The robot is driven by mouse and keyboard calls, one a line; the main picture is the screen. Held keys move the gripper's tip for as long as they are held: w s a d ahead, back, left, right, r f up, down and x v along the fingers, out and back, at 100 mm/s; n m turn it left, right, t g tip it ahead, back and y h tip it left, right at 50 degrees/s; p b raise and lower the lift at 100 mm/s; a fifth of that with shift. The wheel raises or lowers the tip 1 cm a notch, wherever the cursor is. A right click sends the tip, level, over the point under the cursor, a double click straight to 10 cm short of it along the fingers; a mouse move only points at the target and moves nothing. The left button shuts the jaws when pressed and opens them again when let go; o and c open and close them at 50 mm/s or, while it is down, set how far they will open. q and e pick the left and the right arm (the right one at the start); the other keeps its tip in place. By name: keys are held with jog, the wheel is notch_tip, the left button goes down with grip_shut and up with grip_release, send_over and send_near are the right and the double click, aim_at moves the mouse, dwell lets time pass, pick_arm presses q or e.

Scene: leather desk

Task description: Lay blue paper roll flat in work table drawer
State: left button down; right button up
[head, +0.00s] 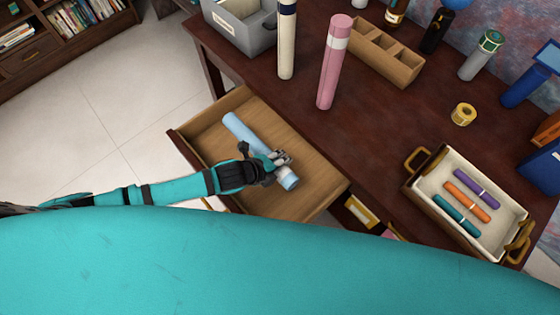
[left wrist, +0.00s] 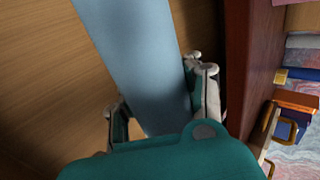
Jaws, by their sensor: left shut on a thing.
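The blue paper roll (head: 243,131) lies lengthwise, close to level, within the open work table drawer (head: 205,120). I cannot tell for sure whether it touches the drawer floor. My left gripper (head: 280,160) is shut on the roll near its lower right end. In the left wrist view the roll (left wrist: 135,55) runs up between the two fingers of the left gripper (left wrist: 155,105), with the wooden drawer floor behind it. My right gripper is not in view.
On the dark work table (head: 400,110) stand a pink roll (head: 333,65), a cream roll (head: 286,45), a wooden organizer (head: 385,58) and a grey box (head: 240,28). A tray (head: 425,180) with purple, orange and teal tubes is at the right. The drawer has bare floor around the roll.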

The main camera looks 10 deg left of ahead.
pick_arm(q)
notch_tip(320, 180, down, 6)
jog(key=b, duration=0.3)
jog(key=shift+s+f+b, duration=0.1)
jog(key=shift+f+b, duration=0.3)
jog(key=shift+b, duration=0.1)
jog(key=shift+s+a+f, duration=0.15)
jog(key=shift+s+f, duration=0.2)
jog(key=c, duration=0.9)
grip_release()
jog(key=shift+w+f, duration=0.1)
jog(key=shift+w, duration=0.05)
jog(key=shift+o, duration=0.4)
jog(key=shift+w+r, duration=0.1)
jog(key=shift+r, duration=0.1)
jog(key=shift+r, duration=0.1)
